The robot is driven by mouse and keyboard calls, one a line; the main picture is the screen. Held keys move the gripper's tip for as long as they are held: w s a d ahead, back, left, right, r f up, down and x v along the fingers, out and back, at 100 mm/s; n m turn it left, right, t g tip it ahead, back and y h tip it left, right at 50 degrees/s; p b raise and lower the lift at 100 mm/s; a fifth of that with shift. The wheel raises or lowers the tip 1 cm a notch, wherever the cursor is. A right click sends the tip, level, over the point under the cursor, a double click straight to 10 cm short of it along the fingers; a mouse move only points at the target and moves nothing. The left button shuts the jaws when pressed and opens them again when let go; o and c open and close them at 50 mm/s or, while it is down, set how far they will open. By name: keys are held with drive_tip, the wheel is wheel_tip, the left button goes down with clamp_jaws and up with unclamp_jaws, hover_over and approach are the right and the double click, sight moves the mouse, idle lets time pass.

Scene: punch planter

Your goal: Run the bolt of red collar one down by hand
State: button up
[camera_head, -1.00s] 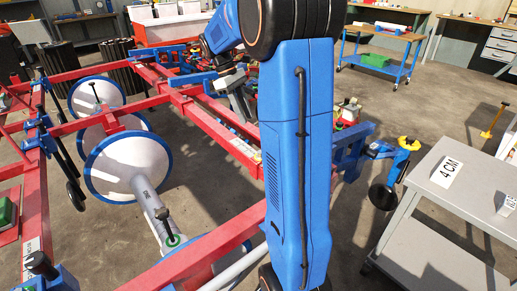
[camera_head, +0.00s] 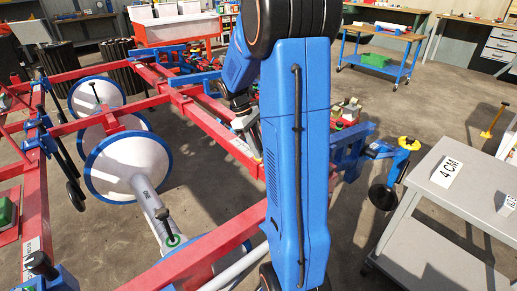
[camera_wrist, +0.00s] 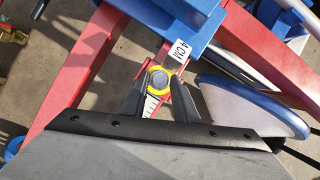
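In the wrist view a grey bolt head (camera_wrist: 158,80) with a yellow ring around it stands at the centre. A red part (camera_wrist: 183,101), perhaps the collar, shows beside it, partly hidden by a finger. My gripper (camera_wrist: 158,88) is open, one finger on each side of the bolt head. Whether the fingers touch it is unclear. A white "4 CM" label (camera_wrist: 179,53) lies just beyond. In the head view my gripper (camera_head: 244,119) is mostly hidden behind my blue arm, and I cannot make out the bolt there.
Red frame beams (camera_head: 205,118) run around the work spot. A blue bracket (camera_wrist: 185,20) and a blue-rimmed disc (camera_wrist: 255,105) flank the bolt in the wrist view. White blue-rimmed discs (camera_head: 128,165) hang at left. A grey cart (camera_head: 450,200) bears a "4 CM" block (camera_head: 447,172).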

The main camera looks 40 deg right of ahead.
drive_tip(key=shift+f, duration=0.1)
clamp_jaws()
drive_tip(key=shift+d+m+y, duration=0.15)
drive_tip(key=shift+m+y, duration=0.55)
drive_tip(key=shift+m, duration=1.4)
unclamp_jaws()
drive_tip(key=v, duration=1.7)
drive_tip(key=shift+w, duration=0.25)
drive_tip(key=v, duration=1.7)
drive_tip(key=shift+w+r, duration=0.25)
drive_tip(key=shift+w, duration=0.05)
